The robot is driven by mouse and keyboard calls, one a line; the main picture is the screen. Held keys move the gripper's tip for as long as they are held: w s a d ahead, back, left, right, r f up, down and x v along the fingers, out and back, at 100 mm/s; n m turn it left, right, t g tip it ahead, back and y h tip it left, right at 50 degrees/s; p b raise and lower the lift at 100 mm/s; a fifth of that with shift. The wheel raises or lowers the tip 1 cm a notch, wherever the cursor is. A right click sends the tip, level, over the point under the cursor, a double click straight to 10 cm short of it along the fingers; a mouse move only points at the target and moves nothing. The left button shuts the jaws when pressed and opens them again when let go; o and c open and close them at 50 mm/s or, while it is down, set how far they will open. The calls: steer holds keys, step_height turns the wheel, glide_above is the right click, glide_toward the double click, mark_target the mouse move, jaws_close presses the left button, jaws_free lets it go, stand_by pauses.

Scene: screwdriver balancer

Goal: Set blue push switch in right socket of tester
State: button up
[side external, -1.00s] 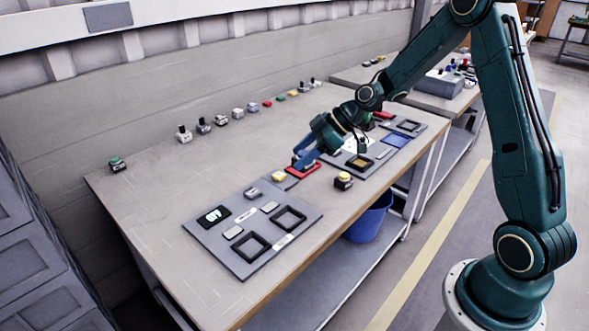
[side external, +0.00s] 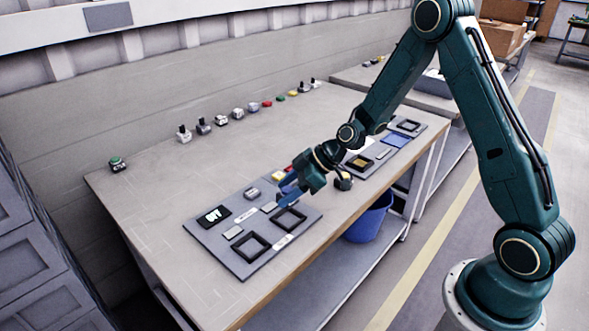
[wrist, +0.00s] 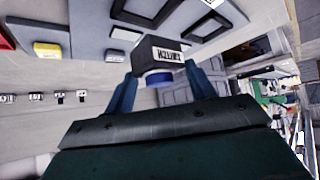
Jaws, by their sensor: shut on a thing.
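My gripper (side external: 287,202) is shut on the blue push switch, a dark block (wrist: 158,55) with a white printed label and a blue cap, seen between the two blue fingers in the wrist view. In the side view the switch cannot be made out behind the fingers. The tester is a grey panel (side external: 213,236) with a small display and two dark square-framed sockets. My gripper is above the panel, close to the right socket (side external: 290,219). The left socket (side external: 252,247) looks empty. Height above the panel is hard to tell.
A second panel with a blue pad (side external: 397,141) lies farther right. Several small switches line the table's back.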

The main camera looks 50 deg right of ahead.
steer(key=shift+f, duration=2.8)
steer(key=o, duration=1.1)
steer(key=v, duration=1.3)
steer(key=shift+s+d+r, duration=0.2)
steer(key=shift+r, duration=0.05)
steer(key=shift+r, duration=2.5)
